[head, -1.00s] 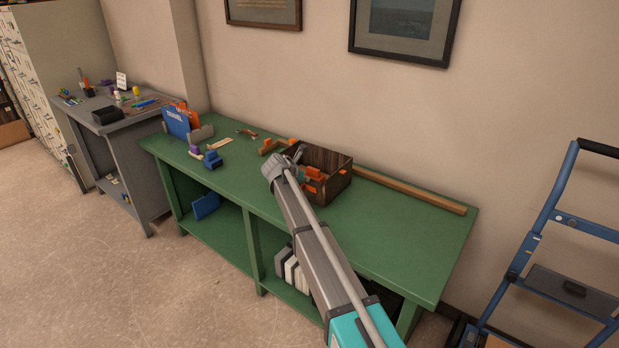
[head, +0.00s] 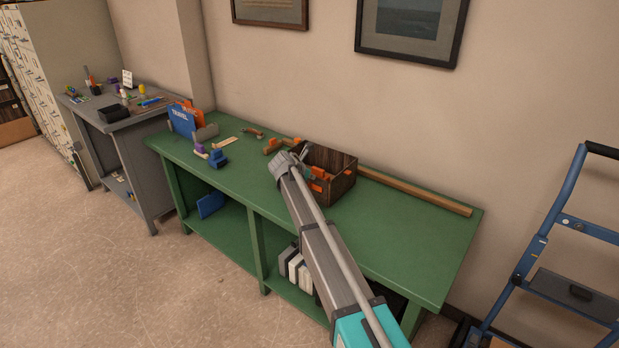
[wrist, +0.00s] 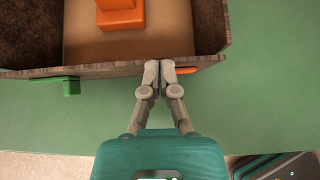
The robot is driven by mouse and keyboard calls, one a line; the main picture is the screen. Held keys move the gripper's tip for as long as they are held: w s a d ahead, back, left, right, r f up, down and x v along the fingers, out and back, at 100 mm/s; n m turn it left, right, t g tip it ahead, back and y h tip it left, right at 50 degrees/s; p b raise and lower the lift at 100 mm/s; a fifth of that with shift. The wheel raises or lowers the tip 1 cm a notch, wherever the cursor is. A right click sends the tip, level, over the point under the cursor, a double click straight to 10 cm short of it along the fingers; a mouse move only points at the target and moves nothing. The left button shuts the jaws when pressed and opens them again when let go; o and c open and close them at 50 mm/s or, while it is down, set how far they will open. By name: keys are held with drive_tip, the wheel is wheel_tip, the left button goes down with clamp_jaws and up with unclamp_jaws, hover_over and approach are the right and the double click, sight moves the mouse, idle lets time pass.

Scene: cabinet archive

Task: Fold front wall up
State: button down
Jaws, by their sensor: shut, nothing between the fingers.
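A dark wooden box (head: 340,186) stands on the green workbench, with orange pieces inside. In the wrist view its front wall (wrist: 110,70) is a brown strip between the two side walls, seen nearly edge-on, so it looks about upright. A tan floor and an orange block (wrist: 122,18) show behind it. A green tab (wrist: 70,87) sits at the wall's left and an orange tab (wrist: 186,70) at its right. My gripper (wrist: 159,68) is shut and empty, its fingertips together at the wall's outer side; whether they touch it I cannot tell. In the head view my gripper (head: 290,160) and arm hide part of the box front.
The green bench (head: 405,225) is clear right of the box, with a long wooden strip (head: 415,192) along the wall. Left of the box lie a clamp-like orange and wood piece (head: 272,147) and a blue piece (head: 218,158).

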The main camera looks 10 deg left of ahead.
drive_tip(key=shift+s, duration=0.15)
drive_tip(key=shift+s+a, duration=0.25)
drive_tip(key=shift+s, duration=0.3)
drive_tip(key=f+p+v, duration=0.1)
drive_tip(key=p+v, duration=0.5)
drive_tip(key=v, duration=0.5)
drive_tip(key=shift+s+a+r, duration=0.2)
drive_tip(key=shift+s+a, duration=0.2)
drive_tip(key=shift+s, duration=0.25)
drive_tip(key=s+d+f+m+g, duration=0.2)
drive_tip(key=s+d+m, duration=0.25)
drive_tip(key=d, duration=0.45)
drive_tip(key=s+d+f+m+g, duration=0.1)
drive_tip(key=s+d+m, duration=0.2)
drive_tip(key=d+m, duration=0.35)
drive_tip(key=s+d+f+m+g, duration=0.2)
drive_tip(key=s+d+m, duration=0.2)
drive_tip(key=d, duration=0.7)
drive_tip(key=s+d+f+m+g+y, duration=0.1)
drive_tip(key=s+d+m+g+y, duration=0.1)
drive_tip(key=s+d+m, duration=0.5)
drive_tip(key=s+d+m+g+y, duration=0.2)
drive_tip(key=s+d+m, duration=0.5)
drive_tip(key=s, duration=0.5)
drive_tip(key=shift+s+d+f+m, duration=0.25)
drive_tip(key=shift+d+f+m, duration=0.15)
drive_tip(key=shift+m, duration=0.5)
